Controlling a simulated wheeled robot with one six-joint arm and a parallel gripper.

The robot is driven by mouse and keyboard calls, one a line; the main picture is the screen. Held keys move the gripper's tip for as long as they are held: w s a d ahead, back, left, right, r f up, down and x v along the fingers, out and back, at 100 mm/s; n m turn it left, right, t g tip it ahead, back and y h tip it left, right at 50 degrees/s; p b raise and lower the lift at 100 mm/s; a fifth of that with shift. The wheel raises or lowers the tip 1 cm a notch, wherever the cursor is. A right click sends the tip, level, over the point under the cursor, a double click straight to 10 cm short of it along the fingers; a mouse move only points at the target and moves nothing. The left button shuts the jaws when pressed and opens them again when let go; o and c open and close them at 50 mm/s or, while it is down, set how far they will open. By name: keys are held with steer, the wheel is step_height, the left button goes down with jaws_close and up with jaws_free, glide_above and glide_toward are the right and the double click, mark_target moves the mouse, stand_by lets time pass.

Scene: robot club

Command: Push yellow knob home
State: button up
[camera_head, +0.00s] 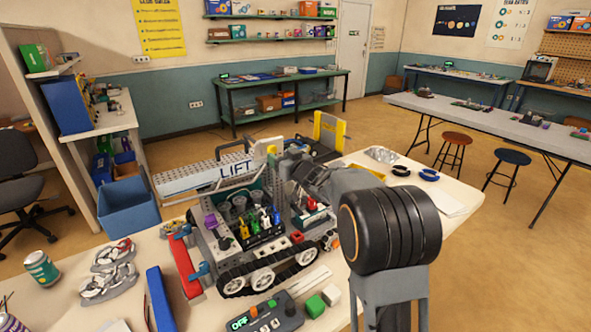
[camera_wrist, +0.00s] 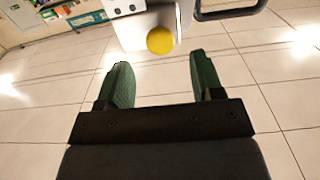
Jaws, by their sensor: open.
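The round yellow knob (camera_wrist: 160,40) shows in the wrist view on a pale block at the top middle. My gripper (camera_wrist: 160,59) is open, with two green fingers apart and nothing between them. The knob appears just beyond the fingertips, between their lines, with no contact visible. In the head view my arm reaches over the tracked robot model (camera_head: 250,250) with its LIFT beam (camera_head: 205,177). I cannot make out my fingers there, and cannot clearly tell the knob from other yellow parts near the beam's right end.
The model stands on a pale table (camera_head: 460,192). A remote (camera_head: 265,318) and a green cube (camera_head: 315,306) lie in front. A can (camera_head: 42,270) and a blue bar (camera_head: 159,300) are at left. A dark handle (camera_wrist: 230,12) is right of the knob in the wrist view.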

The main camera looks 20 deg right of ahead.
steer(key=v, duration=0.9)
steer(key=shift+b, duration=0.45)
steer(key=s+d+f+m+g+h, duration=0.4)
steer(key=s+d+f+g+h, duration=0.35)
steer(key=f, duration=0.25)
steer(key=s+a+g, duration=0.2)
steer(key=s+a, duration=0.2)
steer(key=s, duration=0.2)
steer(key=s+a+g+y+p, duration=0.1)
steer(key=s+a+g, duration=0.1)
steer(key=s+a, duration=0.2)
steer(key=s+a+g+y, duration=0.1)
steer(key=s+a+g, duration=0.1)
steer(key=s, duration=0.8)
steer(key=shift+s+a+f+n, duration=0.25)
steer(key=shift+a+f+n, duration=0.1)
steer(key=shift+a, duration=0.55)
